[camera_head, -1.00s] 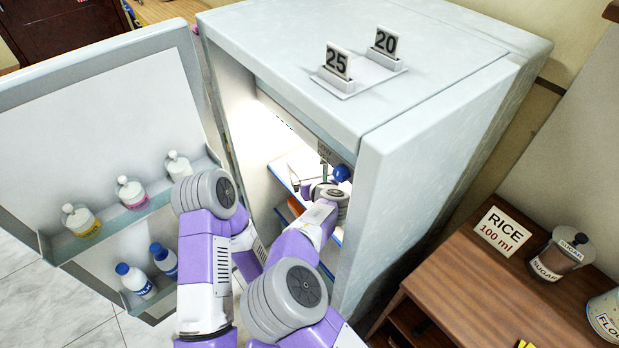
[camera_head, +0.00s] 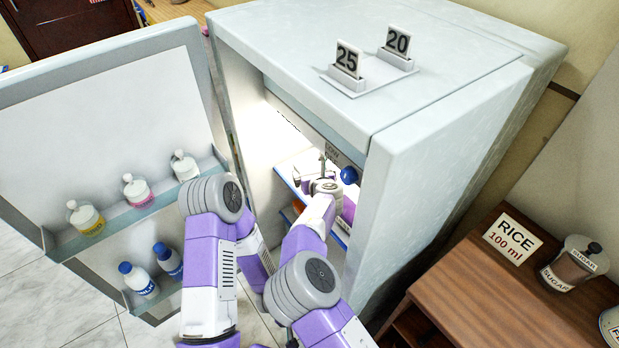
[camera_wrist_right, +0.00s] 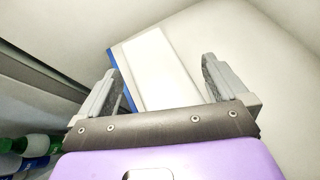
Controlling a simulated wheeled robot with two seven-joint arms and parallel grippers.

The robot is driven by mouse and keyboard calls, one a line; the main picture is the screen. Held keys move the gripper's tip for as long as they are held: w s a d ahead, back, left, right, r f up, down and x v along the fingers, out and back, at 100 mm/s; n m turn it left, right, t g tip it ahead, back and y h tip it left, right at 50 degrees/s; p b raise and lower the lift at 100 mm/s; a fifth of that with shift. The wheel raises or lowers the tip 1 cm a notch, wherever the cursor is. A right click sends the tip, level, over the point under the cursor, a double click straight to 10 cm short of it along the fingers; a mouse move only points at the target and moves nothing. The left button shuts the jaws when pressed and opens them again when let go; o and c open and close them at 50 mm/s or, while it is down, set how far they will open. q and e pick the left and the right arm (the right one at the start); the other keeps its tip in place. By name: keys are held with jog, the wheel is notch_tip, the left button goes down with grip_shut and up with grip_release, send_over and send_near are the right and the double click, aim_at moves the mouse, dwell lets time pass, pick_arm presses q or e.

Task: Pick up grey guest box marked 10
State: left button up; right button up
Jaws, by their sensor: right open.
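No box with a readable 10 shows in either view. My right gripper (camera_head: 322,165) reaches into the open fridge, above a shelf with a blue edge (camera_head: 285,180). In the right wrist view my right gripper (camera_wrist_right: 160,85) is open, its two fingers wide apart. Beyond and between the fingers is a pale, box-like shape (camera_wrist_right: 160,70) with a blue left edge; no number shows, and I cannot tell if it is a box or part of a shelf. Nothing is visibly gripped. My left gripper is not in view; only its arm shows.
The fridge door (camera_head: 110,130) stands open at left with several bottles. A bottle with a blue cap (camera_head: 349,175) stands close right of my right gripper. The fridge side wall (camera_head: 410,190) bounds the opening.

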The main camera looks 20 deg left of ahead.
jog(key=c, duration=1.3)
jog(key=shift+c, duration=0.6)
jog(key=shift+r, duration=0.1)
